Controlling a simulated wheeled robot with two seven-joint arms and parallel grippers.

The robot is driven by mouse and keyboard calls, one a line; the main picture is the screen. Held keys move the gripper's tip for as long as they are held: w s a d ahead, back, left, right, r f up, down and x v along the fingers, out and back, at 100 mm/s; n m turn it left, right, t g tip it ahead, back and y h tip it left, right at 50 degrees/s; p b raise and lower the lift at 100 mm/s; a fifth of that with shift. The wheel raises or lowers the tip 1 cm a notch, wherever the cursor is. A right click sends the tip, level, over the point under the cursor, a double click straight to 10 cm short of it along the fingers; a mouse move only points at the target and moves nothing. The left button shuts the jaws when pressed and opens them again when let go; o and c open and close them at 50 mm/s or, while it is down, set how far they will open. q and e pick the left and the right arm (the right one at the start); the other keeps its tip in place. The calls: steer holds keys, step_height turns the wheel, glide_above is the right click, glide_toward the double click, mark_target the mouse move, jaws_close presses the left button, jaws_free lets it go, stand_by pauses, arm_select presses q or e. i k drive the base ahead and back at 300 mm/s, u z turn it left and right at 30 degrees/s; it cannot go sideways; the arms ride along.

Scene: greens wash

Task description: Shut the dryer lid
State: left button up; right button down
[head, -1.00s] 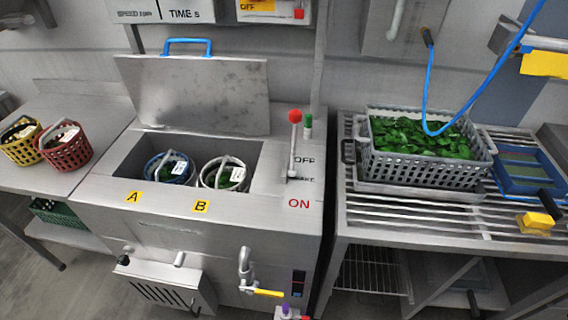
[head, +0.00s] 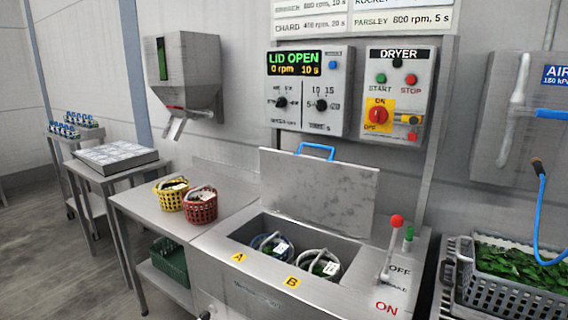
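The dryer lid (head: 322,187) is a grey metal panel standing open at the back of the dryer. Its blue handle (head: 315,150) is at the top edge. The dryer (head: 240,282) has an open well with a basket at A (head: 272,246) and a basket at B (head: 319,265), both with white tags. The display (head: 294,64) reads LID OPEN, 0 rpm, 10 s. The red-knobbed lever (head: 393,245) stands upright beside OFF and ON marks. Neither of my grippers is in view.
A yellow basket (head: 170,193) and a red basket (head: 201,206) stand on the left bench. A control panel (head: 397,93) with START and STOP buttons hangs above the lid. A grey crate of greens (head: 515,296) is at the right. A dispenser (head: 182,75) is on the wall.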

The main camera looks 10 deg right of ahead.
mark_target(329, 193)
steer(key=u, duration=0.65)
steer(key=i, duration=0.75)
steer(key=z, duration=0.5)
